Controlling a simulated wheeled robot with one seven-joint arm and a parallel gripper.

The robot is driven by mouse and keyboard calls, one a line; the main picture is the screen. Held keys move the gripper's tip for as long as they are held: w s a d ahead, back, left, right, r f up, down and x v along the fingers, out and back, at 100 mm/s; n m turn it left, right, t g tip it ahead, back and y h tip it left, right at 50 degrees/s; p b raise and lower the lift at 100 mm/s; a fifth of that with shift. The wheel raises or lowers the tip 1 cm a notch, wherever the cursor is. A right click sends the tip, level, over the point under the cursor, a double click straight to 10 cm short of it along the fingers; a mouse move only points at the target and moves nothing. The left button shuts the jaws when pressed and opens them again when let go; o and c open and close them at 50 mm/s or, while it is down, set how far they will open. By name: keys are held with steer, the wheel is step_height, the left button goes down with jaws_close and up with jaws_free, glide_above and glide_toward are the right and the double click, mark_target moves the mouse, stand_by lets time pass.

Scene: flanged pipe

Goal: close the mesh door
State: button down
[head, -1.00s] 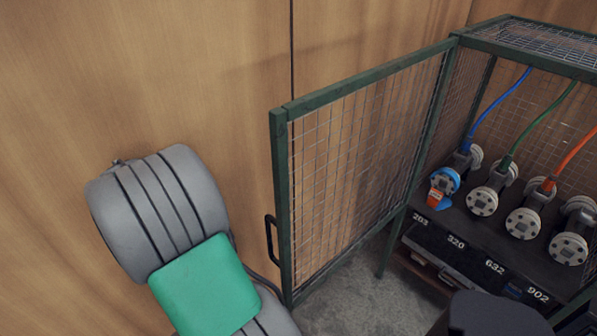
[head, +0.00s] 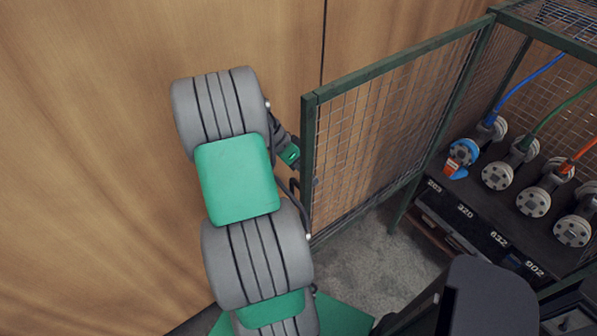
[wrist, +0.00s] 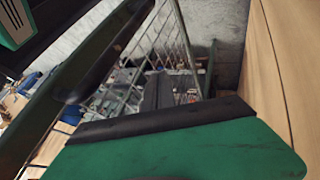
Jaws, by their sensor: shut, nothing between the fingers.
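The mesh door (head: 375,140) has a green frame and wire mesh. It stands swung open to the left of the cage, its free edge near the wooden wall. Its black handle (head: 294,190) is on the free upright, partly hidden by my arm. My gripper (head: 289,154) is mostly hidden behind my arm in the head view, close to the outer side of that upright. In the wrist view, my gripper's green and black end (wrist: 165,125) is shut and empty beside the door's frame and handle (wrist: 108,58). Whether it touches them I cannot tell.
The cage (head: 555,40) holds several flanged pipes (head: 533,202) with blue, green and orange hoses on a dark, numbered shelf. The wooden wall (head: 110,200) is close behind my arm. Bare grey floor (head: 385,255) shows below the door.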

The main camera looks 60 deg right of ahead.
mark_target(320, 186)
steer(key=shift+s+a+f, duration=0.1)
steer(key=shift+s+a, duration=0.2)
steer(key=shift+s, duration=0.35)
steer(key=shift+s+a+r, duration=0.1)
steer(key=shift+s+a, duration=0.15)
steer(key=shift+s, duration=0.35)
steer(key=shift+s+a+f, duration=0.1)
steer(key=shift+s+a, duration=0.2)
steer(key=shift+s, duration=0.35)
